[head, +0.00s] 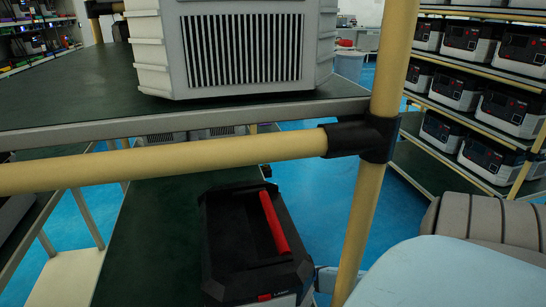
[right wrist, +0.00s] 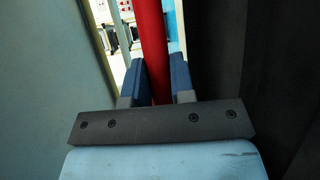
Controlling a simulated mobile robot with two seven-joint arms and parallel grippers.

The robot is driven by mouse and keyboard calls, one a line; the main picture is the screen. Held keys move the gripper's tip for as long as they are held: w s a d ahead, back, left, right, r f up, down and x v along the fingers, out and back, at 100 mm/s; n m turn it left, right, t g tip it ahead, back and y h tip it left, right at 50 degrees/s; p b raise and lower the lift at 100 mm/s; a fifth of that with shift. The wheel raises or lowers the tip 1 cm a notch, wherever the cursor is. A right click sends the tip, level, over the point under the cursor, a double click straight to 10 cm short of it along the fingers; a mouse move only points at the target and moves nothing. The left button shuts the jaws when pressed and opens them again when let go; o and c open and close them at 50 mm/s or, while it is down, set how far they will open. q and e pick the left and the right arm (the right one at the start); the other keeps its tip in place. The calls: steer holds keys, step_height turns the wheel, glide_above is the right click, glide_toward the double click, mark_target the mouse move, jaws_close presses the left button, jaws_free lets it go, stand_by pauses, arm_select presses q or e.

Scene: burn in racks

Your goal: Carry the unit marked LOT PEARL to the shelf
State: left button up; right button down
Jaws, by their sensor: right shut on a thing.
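My right gripper (right wrist: 158,82) is shut on a red bar (right wrist: 154,40), which runs between its two blue-grey fingers in the right wrist view. In the head view, a black-topped unit (head: 228,240) with a red handle (head: 274,222) shows at the bottom centre, below the yellow rail. My pale blue right arm comes in at the lower right, and its fingers are not clearly seen there. I cannot tell from the head view where they meet the bar. No LOT PEARL marking is legible. My left gripper is not in view.
A yellow tube rail (head: 170,166) and upright post (head: 390,70) join at a black coupling close to the unit. A large white grilled case (head: 165,45) stands on the dark green shelf (head: 60,95) above. A rack of similar units (head: 465,90) stands at right, with blue floor between.

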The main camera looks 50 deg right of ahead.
steer(key=w, duration=0.1)
steer(key=w+a, duration=0.1)
steer(key=w+b, duration=0.1)
steer(key=w, duration=0.1)
steer(key=shift+w+a+r, duration=0.1)
steer(key=shift+a+r, duration=0.15)
steer(key=shift+a, duration=0.05)
steer(key=shift+x, duration=0.8)
steer(key=shift+w+a+b, duration=0.1)
steer(key=shift+w+b, duration=0.15)
steer(key=shift+b, duration=0.05)
step_height(320, 180, down, 3)
steer(key=shift+r+b, duration=0.2)
steer(key=shift+b, duration=0.65)
steer(key=shift+f, duration=0.25)
steer(key=c, duration=1.2)
jaws_free()
steer(key=shift+s+f, duration=0.25)
steer(key=shift+o, duration=1.1)
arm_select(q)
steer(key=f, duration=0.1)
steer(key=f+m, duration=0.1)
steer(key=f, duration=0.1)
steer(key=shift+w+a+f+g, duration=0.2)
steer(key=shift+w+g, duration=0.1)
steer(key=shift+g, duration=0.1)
